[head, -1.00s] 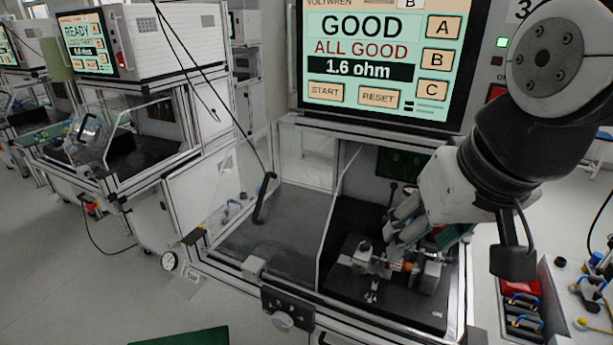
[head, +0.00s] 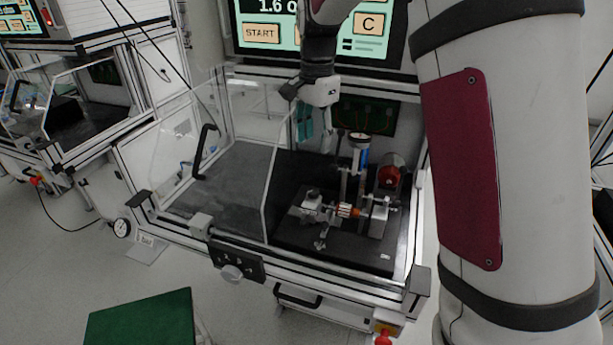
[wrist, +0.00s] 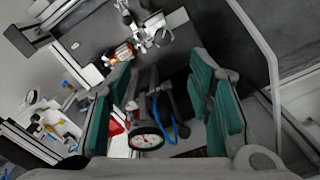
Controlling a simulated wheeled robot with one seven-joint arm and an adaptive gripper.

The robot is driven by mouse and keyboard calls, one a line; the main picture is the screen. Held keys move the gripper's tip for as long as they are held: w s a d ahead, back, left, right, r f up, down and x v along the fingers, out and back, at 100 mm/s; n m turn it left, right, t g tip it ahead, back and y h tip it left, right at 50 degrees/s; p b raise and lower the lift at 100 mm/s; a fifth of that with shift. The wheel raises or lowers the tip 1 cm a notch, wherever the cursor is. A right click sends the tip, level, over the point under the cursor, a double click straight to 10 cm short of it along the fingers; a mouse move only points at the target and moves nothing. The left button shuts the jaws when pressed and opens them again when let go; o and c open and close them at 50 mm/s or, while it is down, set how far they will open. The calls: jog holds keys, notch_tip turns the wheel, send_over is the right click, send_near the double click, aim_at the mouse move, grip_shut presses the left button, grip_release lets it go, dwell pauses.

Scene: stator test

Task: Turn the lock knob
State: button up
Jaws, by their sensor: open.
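The test fixture (head: 335,215) stands on a black plate inside the tester's open bay. It holds a copper-coloured stator (head: 345,211) and has small metal knobs and levers; I cannot tell which one is the lock knob. A dark-topped knob (head: 311,193) is at its left, and a small winged metal part (head: 320,245) is in front. My gripper (head: 310,124) hangs above and behind the fixture, apart from it. Its teal fingers are spread and nothing is between them. In the wrist view my gripper (wrist: 163,100) is open, with the stator (wrist: 122,52) beyond the fingers.
A clear panel (head: 272,190) borders the bay's left side. The screen (head: 330,30) is above. A green-topped stool (head: 140,320) stands at the front left.

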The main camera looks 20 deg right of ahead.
aim_at(313, 190)
jog(key=shift+m, duration=0.3)
jog(key=f, duration=0.5)
jog(key=f+p, duration=0.1)
jog(key=f, duration=0.4)
jog(key=w+f, duration=0.1)
jog(key=f, duration=0.4)
jog(key=shift+d+f, duration=0.1)
grip_shut()
